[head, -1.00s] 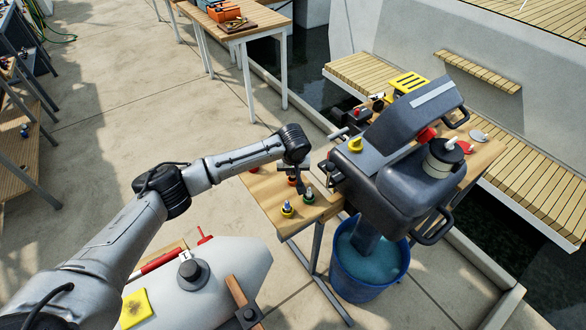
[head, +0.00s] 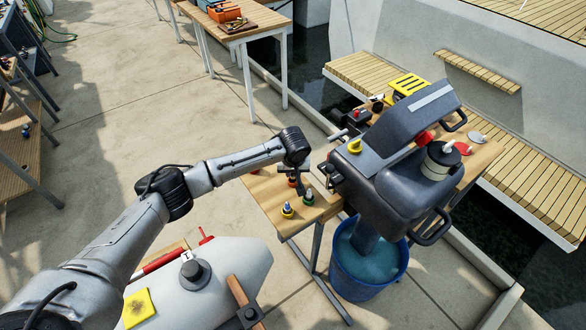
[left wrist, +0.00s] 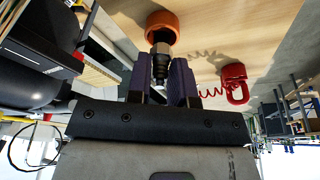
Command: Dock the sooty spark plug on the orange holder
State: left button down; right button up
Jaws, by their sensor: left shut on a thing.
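My left gripper (head: 298,184) is over the left end of the wooden bench, beside the outboard engine. In the left wrist view, its dark fingers (left wrist: 166,84) are shut on the spark plug (left wrist: 160,50), which has a metal hex body and a sooty dark lower part. The orange holder (left wrist: 162,24), a round cup on the bench, lies straight beyond the plug. The plug's far end overlaps the cup's opening; I cannot tell how deep it sits. In the head view, the orange holder (head: 292,182) is partly hidden by the gripper. My right gripper is not in view.
A green holder (head: 308,200) and a yellow holder (head: 287,212), each with a plug-like piece, stand close by. The engine (head: 395,170) rises just right. A red clip with coiled cord (left wrist: 234,84) lies on the bench. A blue bucket (head: 368,275) stands below.

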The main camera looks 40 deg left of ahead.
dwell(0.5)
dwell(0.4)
pick_arm(q)
jog(key=shift+r+p, duration=0.1)
jog(key=shift+p, duration=0.5)
jog(key=shift+f, duration=0.65)
jog(key=c, duration=1.3)
grip_release()
